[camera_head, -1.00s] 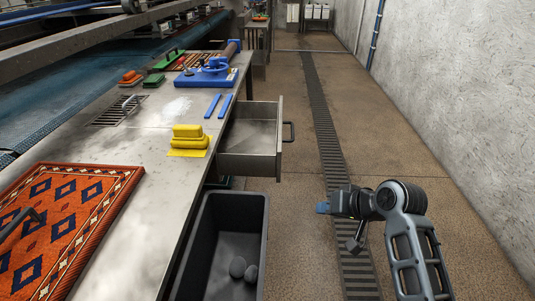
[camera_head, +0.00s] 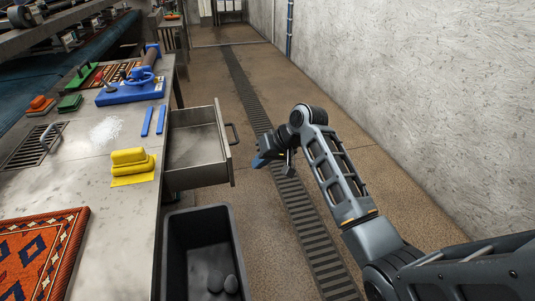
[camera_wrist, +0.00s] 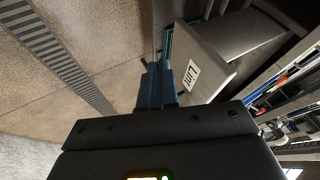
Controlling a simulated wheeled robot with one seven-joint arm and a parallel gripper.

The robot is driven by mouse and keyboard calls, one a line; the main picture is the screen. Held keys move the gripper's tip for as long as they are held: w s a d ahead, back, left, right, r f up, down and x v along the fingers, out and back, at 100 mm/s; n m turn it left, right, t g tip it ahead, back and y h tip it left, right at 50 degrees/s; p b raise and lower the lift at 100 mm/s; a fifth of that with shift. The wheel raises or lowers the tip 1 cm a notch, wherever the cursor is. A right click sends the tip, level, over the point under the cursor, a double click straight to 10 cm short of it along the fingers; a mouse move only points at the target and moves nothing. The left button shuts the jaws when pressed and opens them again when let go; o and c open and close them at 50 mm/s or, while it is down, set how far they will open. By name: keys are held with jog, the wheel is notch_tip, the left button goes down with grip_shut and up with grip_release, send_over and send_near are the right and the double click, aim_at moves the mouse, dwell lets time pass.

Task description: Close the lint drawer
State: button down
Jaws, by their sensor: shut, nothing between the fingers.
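The lint drawer (camera_head: 198,150) stands pulled out from the side of the metal bench, and its inside looks empty. Its front panel carries a dark bar handle (camera_head: 232,133). In the wrist view the drawer front (camera_wrist: 205,62) shows a white label reading "Lint". My gripper (camera_head: 258,162) is shut and empty, a little to the right of the drawer front and apart from it. In the wrist view its blue fingers (camera_wrist: 154,75) are together, with the drawer front beyond and to the right. The handle is mostly hidden there.
A black bin (camera_head: 168,255) with dark rounded lumps stands on the floor below and in front of the drawer. The floor right of the drawer, with a grate (camera_head: 300,215), is clear.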

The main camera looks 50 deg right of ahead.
aim_at(190, 179)
jog(key=shift+w+a+f, duration=0.3)
jog(key=shift+w+a, duration=0.3)
jog(key=shift+a, duration=0.05)
jog(key=shift+w+a+f, duration=0.3)
jog(key=shift+w+a, duration=0.3)
jog(key=shift+w+a+f, duration=0.3)
jog(key=shift+w+a, duration=0.3)
jog(key=shift+a, duration=0.05)
jog(key=w+a, duration=0.2)
jog(key=a, duration=0.1)
jog(key=w+a+p, duration=0.1)
jog(key=w+a, duration=0.2)
jog(key=a, duration=0.1)
jog(key=w+a+p, duration=0.1)
jog(key=w+a, duration=0.1)
jog(key=a, duration=0.2)
jog(key=shift+w+a, duration=0.15)
jog(key=shift+w, duration=0.2)
